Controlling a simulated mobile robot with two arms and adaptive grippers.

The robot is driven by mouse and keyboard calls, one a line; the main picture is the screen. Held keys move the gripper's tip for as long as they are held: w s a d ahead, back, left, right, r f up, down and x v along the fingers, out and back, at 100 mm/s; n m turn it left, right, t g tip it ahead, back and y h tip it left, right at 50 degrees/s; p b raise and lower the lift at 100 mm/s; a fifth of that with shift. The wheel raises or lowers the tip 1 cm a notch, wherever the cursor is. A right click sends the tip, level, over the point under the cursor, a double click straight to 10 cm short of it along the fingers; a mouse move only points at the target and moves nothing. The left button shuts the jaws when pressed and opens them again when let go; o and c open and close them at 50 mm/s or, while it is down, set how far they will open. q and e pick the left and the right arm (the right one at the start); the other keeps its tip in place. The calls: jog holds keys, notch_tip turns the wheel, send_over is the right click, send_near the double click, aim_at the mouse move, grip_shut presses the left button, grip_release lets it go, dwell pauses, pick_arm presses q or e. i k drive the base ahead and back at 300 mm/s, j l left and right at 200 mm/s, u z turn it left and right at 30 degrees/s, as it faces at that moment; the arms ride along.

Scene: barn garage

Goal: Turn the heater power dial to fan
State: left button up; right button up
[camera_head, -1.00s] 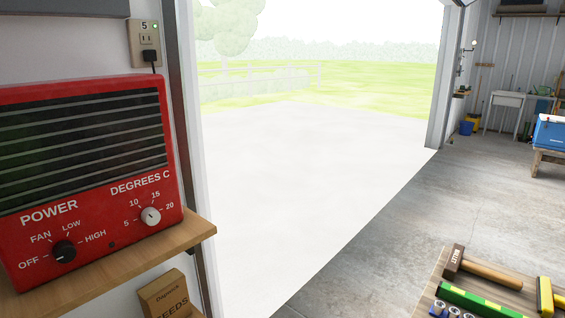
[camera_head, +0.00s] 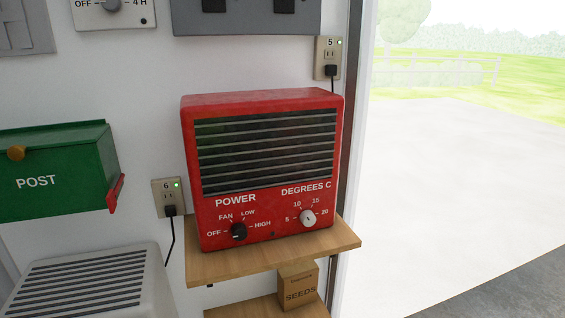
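The red heater (camera_head: 262,170) stands upright on a wooden shelf in the middle of the head view. Its black power dial (camera_head: 238,231) is at the lower left of the front, under the word POWER. The marks OFF, FAN, LOW and HIGH run around the dial. A pale mark shows on the dial's lower left part, but the exact setting is too small to tell. A white temperature dial (camera_head: 307,218) sits to its right under DEGREES C. Neither of my grippers is in view.
The wooden shelf (camera_head: 345,238) juts out under the heater, with a SEEDS box (camera_head: 298,287) below. A green POST box (camera_head: 55,172) and a grey slatted unit (camera_head: 90,285) are at left. Outlets 5 (camera_head: 328,58) and 6 (camera_head: 168,198) hold plugs. The open doorway is at right.

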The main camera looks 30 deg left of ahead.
aim_at(239, 231)
jog(key=u, duration=0.4)
jog(key=j+u, duration=0.15)
jog(key=u, duration=0.6)
jog(key=i, duration=0.1)
